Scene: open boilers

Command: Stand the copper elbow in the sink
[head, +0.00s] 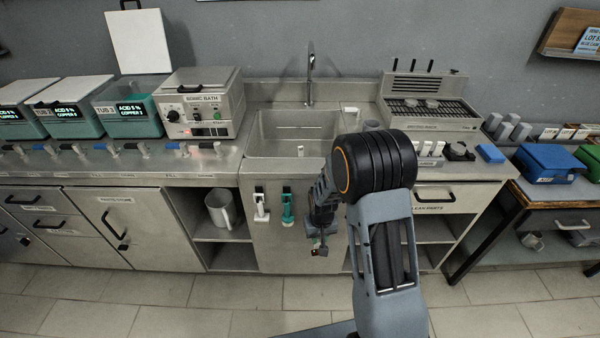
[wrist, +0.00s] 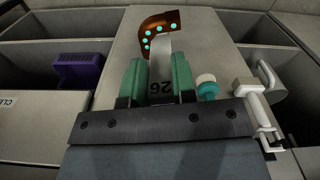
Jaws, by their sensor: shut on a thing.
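The copper elbow (wrist: 160,32) is a curved brown piece with several cyan dots, just beyond the fingertips in the wrist view. A pale tag marked 26 (wrist: 160,80) runs from it between the green fingers. My gripper (wrist: 158,80) is shut on this tagged piece. In the head view my gripper (head: 318,243) hangs low in front of the cabinet below the sink (head: 262,135). The elbow is too small to make out clearly there. The steel sink has a tap (head: 310,75) behind it and a small pale upright thing (head: 300,151) inside.
White (head: 261,206) and teal (head: 287,207) hanging tools are on the cabinet front, left of my gripper. A metal jug (head: 222,210) stands on the shelf. A sonic bath (head: 205,103) and a rack unit (head: 430,100) flank the sink.

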